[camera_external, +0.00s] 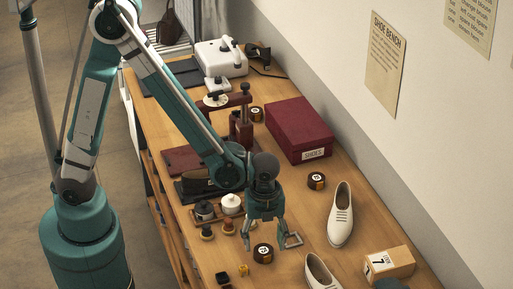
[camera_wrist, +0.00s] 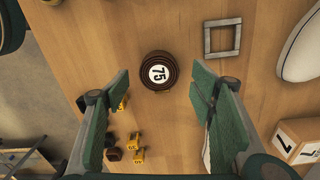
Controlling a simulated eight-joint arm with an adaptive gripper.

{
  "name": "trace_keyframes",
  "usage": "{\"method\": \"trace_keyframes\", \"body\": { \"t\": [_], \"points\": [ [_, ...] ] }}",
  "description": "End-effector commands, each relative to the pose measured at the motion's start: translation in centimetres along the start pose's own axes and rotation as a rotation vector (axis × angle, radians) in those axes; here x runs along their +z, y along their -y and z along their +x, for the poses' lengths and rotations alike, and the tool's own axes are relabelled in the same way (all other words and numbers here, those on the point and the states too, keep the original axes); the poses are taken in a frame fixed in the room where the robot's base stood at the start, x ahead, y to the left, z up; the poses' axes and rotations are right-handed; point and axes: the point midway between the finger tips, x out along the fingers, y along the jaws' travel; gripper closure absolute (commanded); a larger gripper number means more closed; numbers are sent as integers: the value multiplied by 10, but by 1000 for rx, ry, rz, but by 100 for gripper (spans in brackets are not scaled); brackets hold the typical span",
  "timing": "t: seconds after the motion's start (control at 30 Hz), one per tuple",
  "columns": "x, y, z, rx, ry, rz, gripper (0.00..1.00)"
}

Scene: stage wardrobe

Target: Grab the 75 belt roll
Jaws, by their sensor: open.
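The 75 belt roll (camera_wrist: 159,72) is a dark brown coil with a white label reading 75. In the wrist view it lies on the bench ahead of and between my two fingertips, apart from both. In the outside view a dark roll with a pale label (camera_external: 263,253) lies just below my gripper (camera_external: 266,238); its number is too small to read there. My gripper (camera_wrist: 160,82) is open and empty, pointing down above the bench, with its green fingers wide apart.
A square metal frame (camera_wrist: 222,37) lies right of the roll. White shoes (camera_external: 341,214), a numbered box (camera_external: 389,263) and small yellow-and-dark pieces (camera_wrist: 137,147) are nearby. Similar rolls (camera_external: 316,181) (camera_external: 256,114) lie farther back, near a red shoe box (camera_external: 298,127). Bare wood surrounds the 75 roll.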

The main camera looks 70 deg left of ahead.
Motion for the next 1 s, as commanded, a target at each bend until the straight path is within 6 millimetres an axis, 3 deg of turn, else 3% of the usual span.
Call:
{"method": "trace_keyframes", "body": {
  "t": [0.4, 1.0],
  "points": [
    [-1, -1, 34, 0, 0, 0, 45],
    [-1, -2, 38, 0, 0, 0, 45]
  ]
}}
